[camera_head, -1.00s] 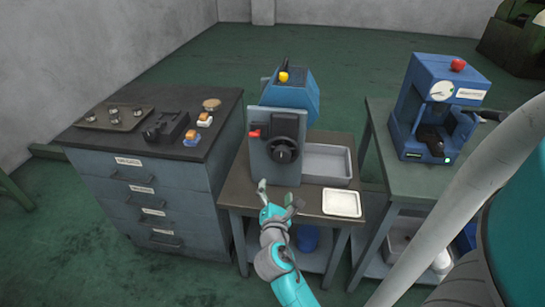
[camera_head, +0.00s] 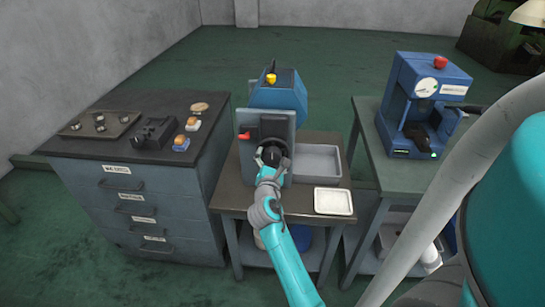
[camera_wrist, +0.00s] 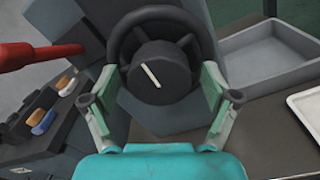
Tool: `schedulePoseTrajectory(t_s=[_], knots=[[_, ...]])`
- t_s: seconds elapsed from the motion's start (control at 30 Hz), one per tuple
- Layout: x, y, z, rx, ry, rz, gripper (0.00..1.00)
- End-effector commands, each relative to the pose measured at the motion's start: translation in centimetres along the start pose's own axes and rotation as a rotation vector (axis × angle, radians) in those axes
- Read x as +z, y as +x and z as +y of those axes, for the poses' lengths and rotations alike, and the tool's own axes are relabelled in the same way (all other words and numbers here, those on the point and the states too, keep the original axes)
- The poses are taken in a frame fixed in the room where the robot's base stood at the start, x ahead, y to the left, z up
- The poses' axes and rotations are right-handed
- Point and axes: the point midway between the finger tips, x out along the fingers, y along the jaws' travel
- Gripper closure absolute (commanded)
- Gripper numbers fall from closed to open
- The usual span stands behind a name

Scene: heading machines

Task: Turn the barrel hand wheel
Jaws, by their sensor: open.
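The barrel hand wheel is a black wheel (camera_wrist: 187,35) with a thick dark hub (camera_wrist: 160,80) that bears a pale line tilted from upper left to lower right. In the wrist view it is at the upper middle, on the grey front plate of the blue machine (camera_head: 279,92). My gripper (camera_wrist: 161,101) is open, with one finger left and one right of the hub's lower part; I cannot tell whether they touch it. In the head view my gripper (camera_head: 268,163) is in front of the wheel and hides much of it.
A red-ended lever (camera_head: 243,136) sticks out left of the wheel and shows large in the wrist view (camera_wrist: 40,55). A grey tray (camera_head: 318,162) and a white tray (camera_head: 333,202) lie right of the machine. A drawer cabinet (camera_head: 130,187) stands left, another blue machine (camera_head: 428,85) right.

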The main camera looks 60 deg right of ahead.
Motion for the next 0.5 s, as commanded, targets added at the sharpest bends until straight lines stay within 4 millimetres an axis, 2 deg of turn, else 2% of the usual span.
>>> schedulePoseTrajectory(t_s=[0.13, 0.4, 0.47, 0.5], knots=[[0.06, 0.77, 0.03, 0.000, 0.001, -0.001, 0.13], [0.02, 0.86, 0.01, 0.000, 0.000, 0.000, 0.13], [0.02, 0.86, 0.01, 0.000, 0.000, 0.000, 0.26], [0.02, 0.85, 0.02, 0.000, 0.000, 0.000, 0.36]])
